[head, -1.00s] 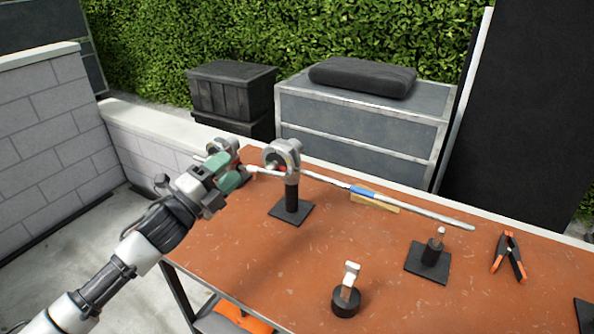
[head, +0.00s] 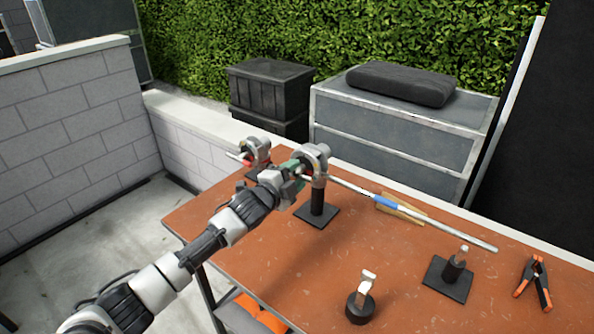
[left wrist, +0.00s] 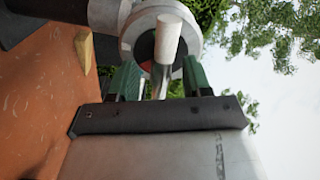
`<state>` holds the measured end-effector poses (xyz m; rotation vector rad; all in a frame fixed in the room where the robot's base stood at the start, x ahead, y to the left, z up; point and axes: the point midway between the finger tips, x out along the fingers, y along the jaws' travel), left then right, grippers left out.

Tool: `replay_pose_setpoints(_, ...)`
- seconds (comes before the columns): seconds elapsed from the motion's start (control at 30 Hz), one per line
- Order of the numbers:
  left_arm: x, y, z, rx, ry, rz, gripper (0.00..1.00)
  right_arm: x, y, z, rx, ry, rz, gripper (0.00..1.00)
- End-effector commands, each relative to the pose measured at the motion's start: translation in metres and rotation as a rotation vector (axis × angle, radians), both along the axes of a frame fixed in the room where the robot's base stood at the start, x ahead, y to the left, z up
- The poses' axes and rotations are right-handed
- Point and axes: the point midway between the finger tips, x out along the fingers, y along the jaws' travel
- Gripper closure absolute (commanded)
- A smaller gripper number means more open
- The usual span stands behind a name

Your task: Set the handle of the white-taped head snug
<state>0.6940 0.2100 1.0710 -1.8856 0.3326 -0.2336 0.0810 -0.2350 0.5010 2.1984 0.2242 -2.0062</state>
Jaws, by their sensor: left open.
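The near grip head (head: 318,153) is a grey round clamp on a black post with a square base. A silver rod (head: 450,235) with a blue band runs from it to the right. In the left wrist view, a white-ended handle (left wrist: 168,36) stands in front of the round grey head (left wrist: 127,36). My left gripper (head: 293,168) is at the near head's left side. Its green fingers (left wrist: 158,82) are open, one on each side of the handle, without a clear grip. The gripper hides part of the handle in the head view.
A second grip head (head: 260,148) with a red-marked handle stands close behind, to the left. A wooden wedge (head: 412,212), a short post on a square base (head: 448,280), a small round stand (head: 360,308) and an orange-tipped clamp (head: 534,280) lie to the right. The front middle of the table (head: 260,258) is clear.

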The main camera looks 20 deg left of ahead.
Motion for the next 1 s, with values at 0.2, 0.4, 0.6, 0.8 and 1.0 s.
replay_pose_setpoints(0.2, 0.0103, -0.0042, 0.0009, 0.001, -0.002, -0.001, 0.51, 0.0001, -0.002, 0.0021, -0.003, -0.001, -0.001, 0.57)
replay_pose_setpoints(0.4, 0.0107, -0.0041, 0.0003, 0.001, -0.002, -0.001, 0.51, 0.0003, -0.0023, 0.002, -0.003, -0.001, -0.002, 0.57)
replay_pose_setpoints(0.6, 0.0106, -0.0039, 0.0003, 0.001, -0.002, -0.001, 0.72, 0.0003, -0.0023, 0.002, -0.003, -0.001, -0.003, 0.57)
replay_pose_setpoints(0.8, 0.0105, -0.0039, 0.0002, 0.001, -0.002, -0.001, 1.0, 0.0003, -0.0022, 0.002, -0.003, -0.001, -0.003, 0.57)
replay_pose_setpoints(1.0, 0.0104, -0.0041, 0.0001, -0.004, 0.001, -0.001, 1.0, 0.0004, -0.002, 0.0021, -0.003, -0.001, -0.003, 0.57)
